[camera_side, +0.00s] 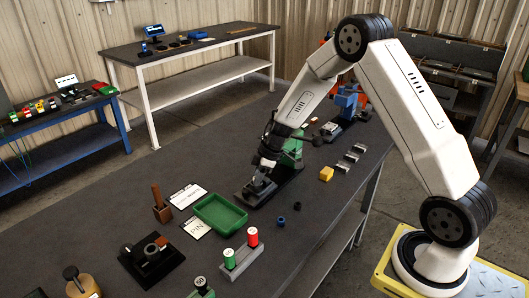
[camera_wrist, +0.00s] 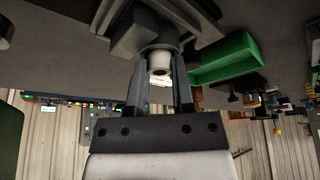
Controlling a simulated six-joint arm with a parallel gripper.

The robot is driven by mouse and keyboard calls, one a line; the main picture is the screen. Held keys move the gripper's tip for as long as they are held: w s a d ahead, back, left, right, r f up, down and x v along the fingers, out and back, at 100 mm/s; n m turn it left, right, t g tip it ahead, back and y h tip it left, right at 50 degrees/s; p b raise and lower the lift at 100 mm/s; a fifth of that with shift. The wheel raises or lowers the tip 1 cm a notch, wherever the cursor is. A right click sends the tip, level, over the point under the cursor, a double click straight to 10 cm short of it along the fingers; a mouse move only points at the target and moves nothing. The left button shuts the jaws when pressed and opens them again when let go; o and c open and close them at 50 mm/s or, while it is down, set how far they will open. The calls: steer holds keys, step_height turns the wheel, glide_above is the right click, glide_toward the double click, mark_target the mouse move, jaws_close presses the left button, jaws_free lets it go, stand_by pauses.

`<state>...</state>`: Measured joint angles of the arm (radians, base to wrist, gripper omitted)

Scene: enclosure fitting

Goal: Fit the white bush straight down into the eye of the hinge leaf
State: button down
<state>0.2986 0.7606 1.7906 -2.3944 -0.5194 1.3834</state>
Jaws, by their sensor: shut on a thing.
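The white bush (camera_wrist: 159,63) is between the fingertips of my gripper (camera_wrist: 160,75) in the wrist view, its open end showing. My gripper is shut on it. The dark grey eye of the hinge leaf (camera_wrist: 159,40) is directly beyond the bush. I cannot tell whether the bush is at the mouth of the eye or partly inside. In the side view my gripper (camera_side: 267,160) is low over the hinge leaf (camera_side: 258,187) on its dark block, and it hides much of the eye. The bush is too small there to make out clearly.
A green tray (camera_side: 219,213) lies beside the block and also shows in the wrist view (camera_wrist: 225,57). A green fixture (camera_side: 291,150) stands close behind my gripper.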

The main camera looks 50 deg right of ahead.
steer(key=shift+r, duration=0.45)
steer(key=shift+a, duration=0.1)
stand_by(1.0)
steer(key=shift+f, duration=0.5)
stand_by(1.0)
steer(key=shift+r, duration=0.85)
stand_by(0.4)
steer(key=shift+f, duration=0.8)
stand_by(1.5)
steer(key=shift+r, duration=0.5)
stand_by(0.9)
